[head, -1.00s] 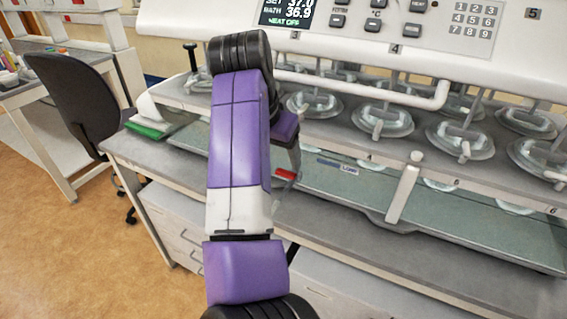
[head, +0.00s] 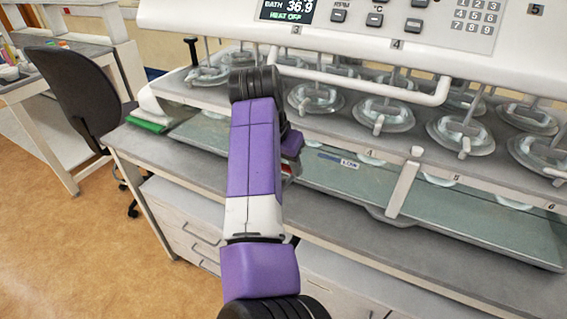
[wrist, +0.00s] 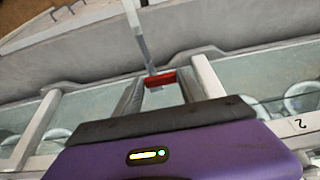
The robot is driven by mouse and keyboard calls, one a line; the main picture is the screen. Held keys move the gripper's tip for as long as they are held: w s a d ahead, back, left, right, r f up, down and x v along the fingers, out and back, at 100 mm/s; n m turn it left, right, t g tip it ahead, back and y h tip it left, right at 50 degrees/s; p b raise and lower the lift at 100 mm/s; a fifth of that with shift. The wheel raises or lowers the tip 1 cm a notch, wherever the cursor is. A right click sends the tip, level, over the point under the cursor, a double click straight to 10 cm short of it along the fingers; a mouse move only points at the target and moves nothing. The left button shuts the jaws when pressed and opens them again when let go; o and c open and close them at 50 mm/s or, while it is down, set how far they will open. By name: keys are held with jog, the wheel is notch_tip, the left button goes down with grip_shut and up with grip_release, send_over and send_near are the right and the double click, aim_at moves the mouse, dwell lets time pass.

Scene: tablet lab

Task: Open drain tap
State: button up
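The drain tap's red handle (wrist: 160,79) is in the wrist view, at the end of a pale stem (wrist: 139,35). A small part of the red handle also shows in the head view (head: 287,169), mostly hidden by my arm. My gripper (wrist: 161,80) has its two fingers apart, with the red handle lying across between the fingertips. I cannot tell whether the fingers touch it. In the head view my purple arm hides most of the gripper.
The dissolution bath (head: 330,185) stands on a grey bench (head: 160,165), with several vessels in its upper plate. A white post (head: 404,185) stands at its front. A black chair (head: 75,95) is at the left. The floor (head: 110,270) at front left is clear.

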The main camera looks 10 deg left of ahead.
jog(key=c, duration=0.5)
jog(key=shift+r, duration=0.1)
jog(key=shift+c, duration=0.2)
jog(key=shift+d+p, duration=0.1)
jog(key=shift+p, duration=0.3)
jog(key=shift+s+d+r+n+y+p, duration=0.15)
jog(key=shift+n+y+p, duration=0.25)
jog(key=shift+n+p, duration=0.7)
jog(key=n+p, duration=0.1)
jog(key=n+y+p, duration=0.1)
jog(key=p, duration=0.1)
jog(key=shift+s+d, duration=0.2)
jog(key=n+p, duration=0.1)
jog(key=n+y+p, duration=0.1)
jog(key=n, duration=0.1)
jog(key=n+p, duration=0.1)
jog(key=p, duration=0.1)
jog(key=shift+s+d+n+y, duration=0.15)
jog(key=shift+d+n+y, duration=0.15)
jog(key=shift+n, duration=0.1)
jog(key=shift+f, duration=0.2)
jog(key=o, duration=1.4)
jog(key=shift+c, duration=0.2)
